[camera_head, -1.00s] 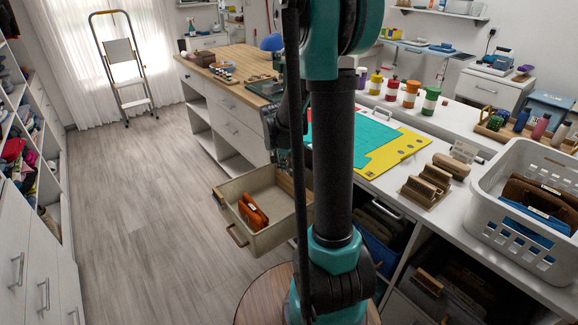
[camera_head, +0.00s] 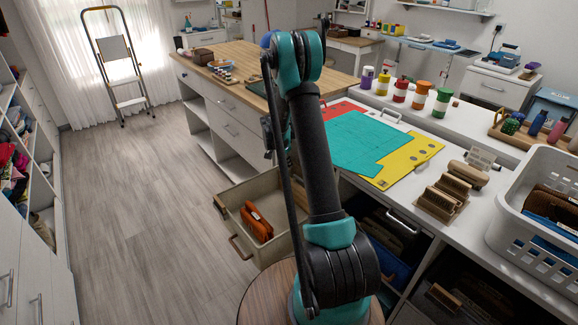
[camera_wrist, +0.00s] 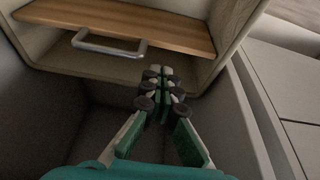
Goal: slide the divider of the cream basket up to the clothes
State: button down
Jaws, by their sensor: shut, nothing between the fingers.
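The cream basket (camera_head: 228,192) is pulled out in front of the shelving in the head view, with orange-brown folded clothes (camera_head: 257,222) standing inside, near its left side. My arm hides the basket's right part. In the wrist view, a wooden panel with a metal bar handle, which looks like the divider (camera_wrist: 150,22), spans between cream walls at the top. My gripper (camera_wrist: 155,88) is shut and empty, its fingertips below and right of the handle, apart from it as far as I can tell. The clothes are not visible in the wrist view. The gripper is hidden in the head view.
A white counter with a yellow mat (camera_head: 408,160) and a white crate (camera_head: 520,225) stands at the right. Dark cubbies lie under it. A wood-topped cabinet (camera_head: 240,60) stands behind the basket. The floor (camera_head: 130,220) to the left is clear.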

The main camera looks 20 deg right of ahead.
jog(key=x, duration=0.7)
jog(key=shift+f, duration=0.4)
jog(key=shift+w, duration=0.1)
